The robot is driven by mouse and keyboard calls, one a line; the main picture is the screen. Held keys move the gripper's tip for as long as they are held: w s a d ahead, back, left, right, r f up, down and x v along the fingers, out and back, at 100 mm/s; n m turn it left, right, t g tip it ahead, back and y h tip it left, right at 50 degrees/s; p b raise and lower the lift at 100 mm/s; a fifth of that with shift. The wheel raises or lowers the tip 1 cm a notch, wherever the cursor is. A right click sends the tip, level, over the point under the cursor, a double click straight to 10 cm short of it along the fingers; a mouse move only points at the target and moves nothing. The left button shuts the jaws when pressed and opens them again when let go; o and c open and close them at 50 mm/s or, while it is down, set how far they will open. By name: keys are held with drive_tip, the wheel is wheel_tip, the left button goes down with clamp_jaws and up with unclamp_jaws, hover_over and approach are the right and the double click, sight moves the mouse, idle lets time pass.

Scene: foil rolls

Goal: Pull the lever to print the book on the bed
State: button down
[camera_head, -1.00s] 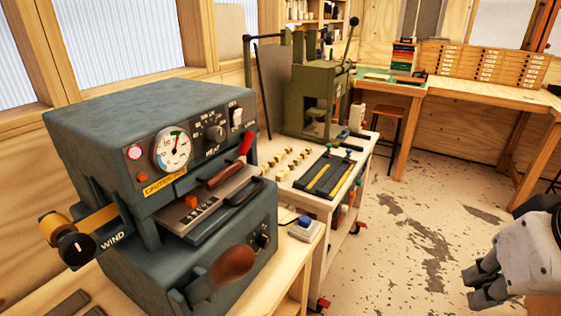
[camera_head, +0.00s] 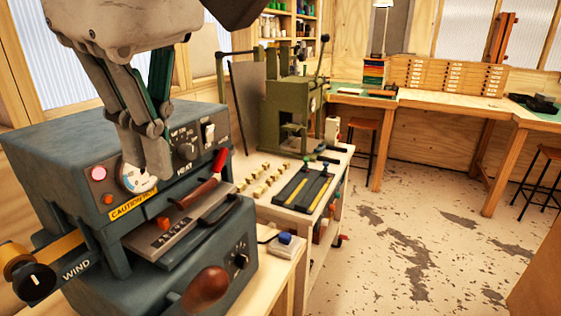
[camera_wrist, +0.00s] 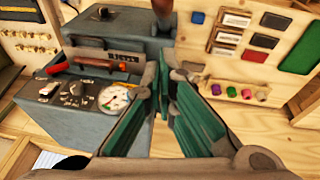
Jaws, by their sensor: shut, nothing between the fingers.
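The blue-grey foil press (camera_head: 60,165) stands on the left. A brown wooden lever knob (camera_head: 205,290) sticks out low at its front. A brown handle with a red end (camera_head: 200,190) lies above the metal bed plate (camera_head: 165,236), which carries raised letters. I cannot make out a book there. My gripper (camera_head: 155,177) hangs fingers down in front of the dial panel, hiding part of the dial (camera_head: 138,178). It is shut and empty, apart from the lever knob. In the wrist view, the dial (camera_wrist: 114,97) and red-ended handle (camera_wrist: 70,66) show left of the fingers.
A wind knob (camera_head: 33,280) juts out at the left. A green press (camera_head: 285,103) with a ball-topped lever stands on the trolley behind. Small blocks (camera_head: 262,180) lie on the trolley. Floor (camera_head: 410,235) on the right is open. Coloured rolls (camera_wrist: 240,92) show in the wrist view.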

drive_tip(key=b, duration=0.1)
hover_over(193, 281)
wheel_tip(193, 281, down, 12)
drive_tip(key=shift+f, duration=0.1)
drive_tip(key=shift+d+f, duration=0.25)
drive_tip(key=shift+f, duration=0.2)
drive_tip(key=shift+d, duration=0.1)
